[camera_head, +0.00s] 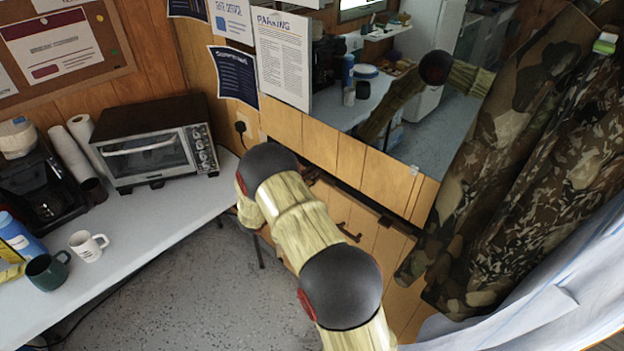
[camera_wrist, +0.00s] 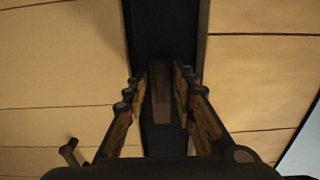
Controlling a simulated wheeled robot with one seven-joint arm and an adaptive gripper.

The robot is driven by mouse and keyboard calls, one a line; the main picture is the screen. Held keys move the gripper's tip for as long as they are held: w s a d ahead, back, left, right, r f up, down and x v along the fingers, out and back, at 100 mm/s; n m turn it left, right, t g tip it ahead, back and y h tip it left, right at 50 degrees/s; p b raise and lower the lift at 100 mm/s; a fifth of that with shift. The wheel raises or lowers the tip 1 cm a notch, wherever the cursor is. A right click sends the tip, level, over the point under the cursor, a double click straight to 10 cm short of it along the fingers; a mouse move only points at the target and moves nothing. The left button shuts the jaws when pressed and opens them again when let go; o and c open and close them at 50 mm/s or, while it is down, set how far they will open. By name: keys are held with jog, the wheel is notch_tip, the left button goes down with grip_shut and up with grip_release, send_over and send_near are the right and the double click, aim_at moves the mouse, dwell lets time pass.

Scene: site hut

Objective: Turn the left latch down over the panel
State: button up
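In the wrist view my gripper (camera_wrist: 159,82) has its two fingers apart. A narrow brown latch (camera_wrist: 161,98) lies between them, lengthwise in front of a dark strip (camera_wrist: 165,30). I see no clear grip on it. A second small brown latch (camera_wrist: 69,152) shows at the lower left, on the wood panel (camera_wrist: 60,60). In the head view my forearm hides my gripper. Small dark brown fittings show on the wood wall below the mirror: one (camera_head: 348,232) right of my arm, another (camera_head: 386,220) by the dark rail, and one (camera_head: 311,173) close to my arm.
A mirror (camera_head: 385,125) hangs above the rail. Camouflage jackets (camera_head: 530,160) hang at the right. A white table (camera_head: 165,220) at the left holds a toaster oven (camera_head: 150,150), mugs (camera_head: 88,245) and a coffee maker (camera_head: 38,190). The grey floor (camera_head: 200,290) between is clear.

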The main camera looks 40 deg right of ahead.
jog(key=c, duration=0.4)
grip_shut()
dwell(0.4)
